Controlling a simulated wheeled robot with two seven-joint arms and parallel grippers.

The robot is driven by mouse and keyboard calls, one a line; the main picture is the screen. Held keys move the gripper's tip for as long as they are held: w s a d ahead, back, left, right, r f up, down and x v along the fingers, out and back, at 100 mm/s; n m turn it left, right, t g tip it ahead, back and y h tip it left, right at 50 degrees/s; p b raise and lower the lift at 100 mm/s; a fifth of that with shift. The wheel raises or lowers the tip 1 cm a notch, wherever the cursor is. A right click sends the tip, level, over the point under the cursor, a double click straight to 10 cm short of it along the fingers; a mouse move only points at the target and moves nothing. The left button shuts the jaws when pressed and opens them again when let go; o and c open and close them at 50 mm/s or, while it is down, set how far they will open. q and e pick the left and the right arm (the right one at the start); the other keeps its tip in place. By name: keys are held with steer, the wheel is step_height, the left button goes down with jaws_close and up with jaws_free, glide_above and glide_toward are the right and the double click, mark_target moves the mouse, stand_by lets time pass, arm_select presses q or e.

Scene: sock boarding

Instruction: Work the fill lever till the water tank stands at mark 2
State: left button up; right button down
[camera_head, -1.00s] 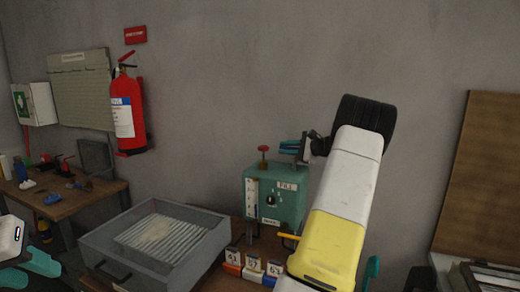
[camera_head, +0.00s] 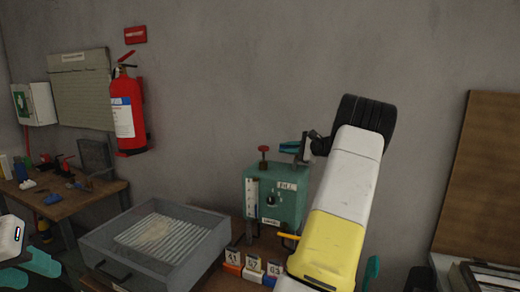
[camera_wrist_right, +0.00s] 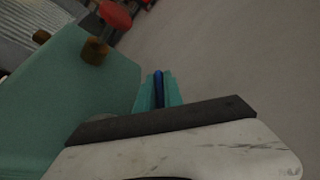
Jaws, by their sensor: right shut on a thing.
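The teal water tank (camera_head: 287,208) stands on the bench in the head view, with a pale upright gauge (camera_head: 251,200) on its front left. The gauge's water level is too small to read. My right gripper (camera_head: 289,147) is above the tank, beside its red knob (camera_head: 263,149). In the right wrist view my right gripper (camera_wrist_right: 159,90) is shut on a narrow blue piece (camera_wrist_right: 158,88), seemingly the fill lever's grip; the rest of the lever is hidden. My left gripper (camera_head: 30,269) is open and empty at the lower left.
A grey tray with a ribbed floor (camera_head: 95,247) sits left of the tank. Numbered blocks (camera_head: 253,264) stand in front of it, near a yellow-orange handle (camera_head: 289,236). A fire extinguisher (camera_head: 122,115) hangs on the wall. A side table (camera_head: 105,188) is at left.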

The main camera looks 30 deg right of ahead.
stand_by(0.7)
steer(key=shift+s+a+n+g+y, duration=0.25)
steer(key=shift+n+g+y, duration=0.25)
steer(key=shift+n+y, duration=0.35)
steer(key=shift+s+a+n+g+y, duration=0.2)
steer(key=shift+n+g+y, duration=0.4)
steer(key=shift+y, duration=0.35)
steer(key=c, duration=1.7)
jaws_free()
steer(key=shift+c, duration=0.2)
steer(key=shift+v, duration=3.9)
